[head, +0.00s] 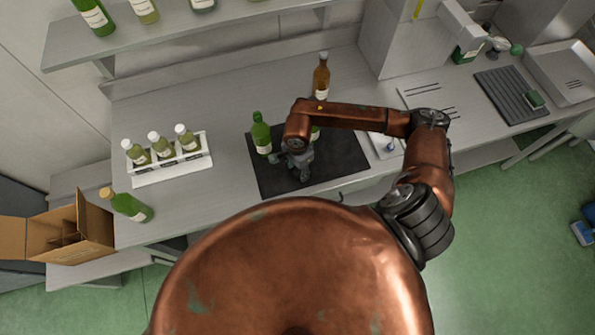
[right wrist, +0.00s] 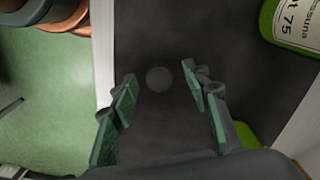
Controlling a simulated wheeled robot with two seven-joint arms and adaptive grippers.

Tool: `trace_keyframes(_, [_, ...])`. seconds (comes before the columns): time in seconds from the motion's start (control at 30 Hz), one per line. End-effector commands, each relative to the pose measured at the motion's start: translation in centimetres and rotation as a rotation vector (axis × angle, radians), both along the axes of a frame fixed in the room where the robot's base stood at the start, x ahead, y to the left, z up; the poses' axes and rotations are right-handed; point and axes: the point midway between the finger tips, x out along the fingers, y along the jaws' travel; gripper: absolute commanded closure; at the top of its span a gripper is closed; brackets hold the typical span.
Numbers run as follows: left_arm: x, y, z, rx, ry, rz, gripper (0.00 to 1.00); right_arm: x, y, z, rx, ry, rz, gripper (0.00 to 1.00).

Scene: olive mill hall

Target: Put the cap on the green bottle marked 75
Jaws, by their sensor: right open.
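The green bottle marked 75 (right wrist: 292,25) shows its label at the upper right of the right wrist view. By position it matches the green bottle (head: 261,134) standing on the left part of the black mat in the head view. My right gripper (head: 303,174) is over the mat, in front and to the right of this bottle. In the right wrist view its two green-padded fingers (right wrist: 160,95) are apart with nothing between them. A faint grey disc (right wrist: 159,79) shows beyond the fingertips on the mat; I cannot tell whether it is the cap. My left gripper is out of view.
Another green bottle (head: 315,134) is partly hidden behind my right arm. A brown bottle (head: 321,78) stands behind the mat (head: 345,172). A white rack (head: 172,172) holds three bottles at left, near a tilted green bottle (head: 130,207) and a cardboard box (head: 95,232).

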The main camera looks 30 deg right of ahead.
Motion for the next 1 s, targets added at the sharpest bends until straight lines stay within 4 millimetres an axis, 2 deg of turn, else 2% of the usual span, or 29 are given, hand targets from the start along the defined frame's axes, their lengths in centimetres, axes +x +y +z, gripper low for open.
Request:
trace_keyframes(0.1, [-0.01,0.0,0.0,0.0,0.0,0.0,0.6,0.01,0.0,0.02,0.0,0.0,0.0,0.57])
trace_keyframes(0.53, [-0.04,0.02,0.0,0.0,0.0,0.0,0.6,0.02,-0.01,0.05,0.0,0.0,0.0,0.86])
trace_keyframes(0.83, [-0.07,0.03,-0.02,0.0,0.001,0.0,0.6,0.03,-0.01,0.09,0.0,-0.001,0.0,0.86])
trace_keyframes(1.0, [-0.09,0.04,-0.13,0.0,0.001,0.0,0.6,0.12,0.01,0.84,0.0,-0.002,0.001,0.86])
